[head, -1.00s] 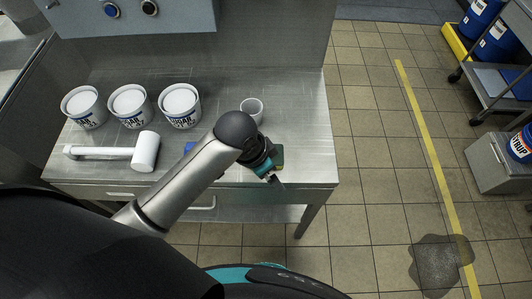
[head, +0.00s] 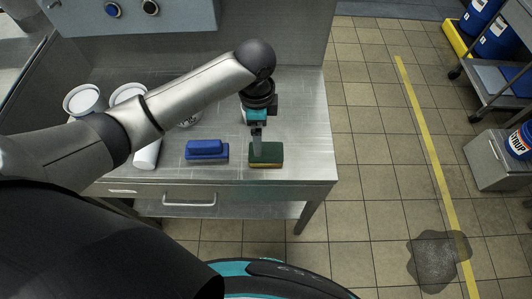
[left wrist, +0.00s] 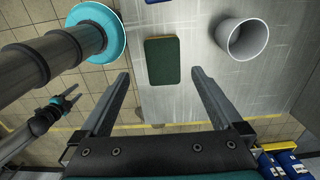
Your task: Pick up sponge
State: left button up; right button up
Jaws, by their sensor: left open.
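The sponge (head: 268,153) is a block with a dark green top and a yellowish lower layer. It lies on the metal table near its front right edge. My left gripper (head: 257,146) is above it in the head view, pointing down. In the left wrist view the sponge (left wrist: 162,62) appears upright between and just beyond the open fingertips of my left gripper (left wrist: 160,74), with nothing held. My right gripper (left wrist: 70,98) shows small at the left of the wrist view, empty, its fingers apart, away from the sponge.
A blue block-like item (head: 207,150) lies left of the sponge. White tubs (head: 84,101) and a partly hidden white mallet (head: 147,155) are further left. A puddle (head: 438,260) lies on the floor.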

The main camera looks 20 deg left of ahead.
pick_arm(q)
jog(key=f, duration=0.6)
jog(key=f+b, duration=0.1)
jog(key=f, duration=0.3)
jog(key=shift+w+d, duration=0.1)
jog(key=shift+w, duration=0.15)
jog(key=c, duration=1.3)
notch_tip(320, 180, up, 20)
jog(key=shift+r+p, duration=0.1)
jog(key=shift+p, duration=1.15)
